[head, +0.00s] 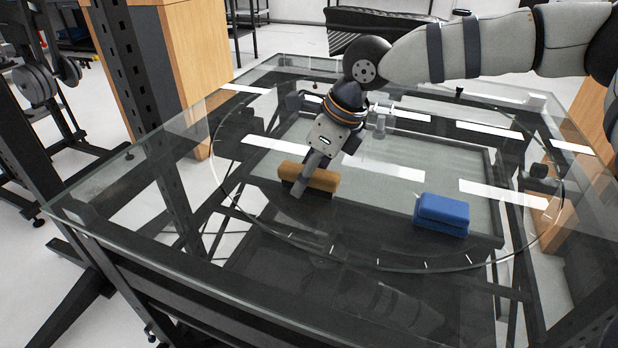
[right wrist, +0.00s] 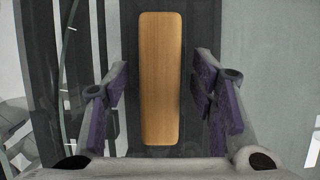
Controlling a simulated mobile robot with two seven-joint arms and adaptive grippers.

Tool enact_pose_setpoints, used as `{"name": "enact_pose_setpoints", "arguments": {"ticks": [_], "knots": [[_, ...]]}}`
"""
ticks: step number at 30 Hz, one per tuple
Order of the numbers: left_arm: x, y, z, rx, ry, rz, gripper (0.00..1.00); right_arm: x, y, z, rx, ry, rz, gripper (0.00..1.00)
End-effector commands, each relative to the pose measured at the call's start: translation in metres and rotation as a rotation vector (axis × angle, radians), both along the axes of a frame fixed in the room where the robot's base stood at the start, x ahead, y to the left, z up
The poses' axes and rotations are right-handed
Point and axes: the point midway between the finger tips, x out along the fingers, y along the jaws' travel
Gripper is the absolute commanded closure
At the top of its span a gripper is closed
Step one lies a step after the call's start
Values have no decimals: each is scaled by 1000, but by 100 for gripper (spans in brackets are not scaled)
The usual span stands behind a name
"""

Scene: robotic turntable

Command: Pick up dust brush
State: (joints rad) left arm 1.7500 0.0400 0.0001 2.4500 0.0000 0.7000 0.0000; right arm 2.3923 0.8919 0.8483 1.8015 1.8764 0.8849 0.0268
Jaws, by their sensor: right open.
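The dust brush (head: 322,179) lies on the glass turntable, with its wooden back facing up. In the right wrist view the brush's wooden back (right wrist: 161,78) stands lengthwise between the two fingers. My right gripper (head: 299,186) is at the brush in the head view, pointing down with one finger in front of it. In the right wrist view my right gripper (right wrist: 162,108) is open, with a gap on each side of the brush. The bristles are hidden from above. My left gripper is not in view.
A blue block-like item (head: 442,214) lies on the turntable to the right of the brush. The glass table (head: 130,200) is see-through, with dark frame bars and white strips showing. A clear fitting (head: 381,118) stands behind the gripper. The front of the glass is bare.

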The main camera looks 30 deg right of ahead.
Motion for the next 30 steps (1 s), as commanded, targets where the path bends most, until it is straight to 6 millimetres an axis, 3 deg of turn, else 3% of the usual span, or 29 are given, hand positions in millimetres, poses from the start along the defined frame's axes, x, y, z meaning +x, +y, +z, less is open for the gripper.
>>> {"name": "enact_pose_setpoints", "arguments": {"ticks": [7,14,15,26,30], "knots": [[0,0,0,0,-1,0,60,0,0,-1,0,0,0,48],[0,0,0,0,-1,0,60,0,0,-1,-1,1,0,98],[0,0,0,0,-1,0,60,0,0,-1,-1,1,0,100],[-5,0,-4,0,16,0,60,0,0,2,0,3,1,100],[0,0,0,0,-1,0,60,1,0,30,0,-5,-1,100]]}}
